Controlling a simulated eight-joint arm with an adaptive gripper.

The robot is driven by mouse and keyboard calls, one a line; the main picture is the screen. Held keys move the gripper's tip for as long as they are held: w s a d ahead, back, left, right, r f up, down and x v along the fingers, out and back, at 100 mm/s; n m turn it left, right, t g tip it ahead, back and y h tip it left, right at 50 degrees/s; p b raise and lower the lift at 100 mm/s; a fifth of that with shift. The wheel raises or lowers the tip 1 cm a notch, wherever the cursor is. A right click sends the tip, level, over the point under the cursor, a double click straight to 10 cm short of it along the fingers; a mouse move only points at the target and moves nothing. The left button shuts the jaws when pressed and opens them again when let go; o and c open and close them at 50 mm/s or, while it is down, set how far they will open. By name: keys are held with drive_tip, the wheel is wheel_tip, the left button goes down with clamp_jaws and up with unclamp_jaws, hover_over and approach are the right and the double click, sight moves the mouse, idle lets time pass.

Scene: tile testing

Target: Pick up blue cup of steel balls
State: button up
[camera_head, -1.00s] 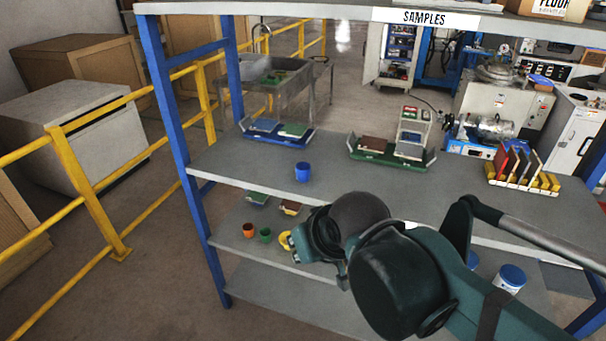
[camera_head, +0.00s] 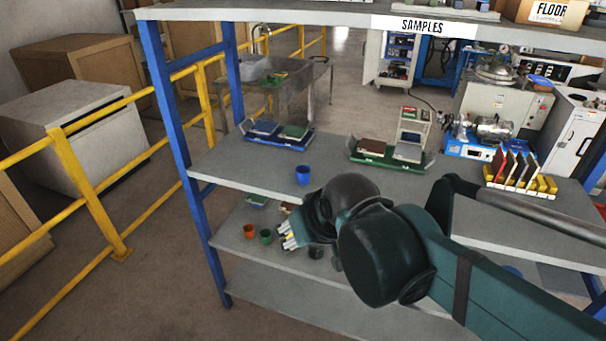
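The blue cup (camera_head: 303,175) stands upright on the upper grey shelf (camera_head: 240,172), left of the middle and near its front edge. Its contents are too small to make out. My gripper (camera_head: 284,236) is in front of the shelf, lower than the cup and a little to its left, apart from it. Its pale fingertips point left toward the lower shelf. Whether the fingers are open or shut is not clear at this angle.
An orange cup (camera_head: 250,231) and a green cup (camera_head: 265,236) stand on the lower shelf by my fingertips. A blue tray (camera_head: 275,141) and a green tray (camera_head: 372,158) with tiles stand behind the blue cup. A blue post (camera_head: 170,110) rises at left.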

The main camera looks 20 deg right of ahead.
drive_tip(key=w+d+r+p, duration=0.2)
drive_tip(key=w+d+p, duration=0.1)
drive_tip(key=w, duration=0.3)
drive_tip(key=w+d+r+p, duration=0.2)
drive_tip(key=w+r+p, duration=0.15)
drive_tip(key=w, duration=0.35)
drive_tip(key=g+p, duration=0.1)
drive_tip(key=p, duration=0.7)
approach(303, 171)
drive_tip(key=a, duration=0.1)
drive_tip(key=shift+s, duration=0.25)
drive_tip(key=shift+f, duration=0.15)
drive_tip(key=shift+x, duration=1.2)
drive_tip(key=shift+f, duration=0.1)
drive_tip(key=shift+x, duration=2.5)
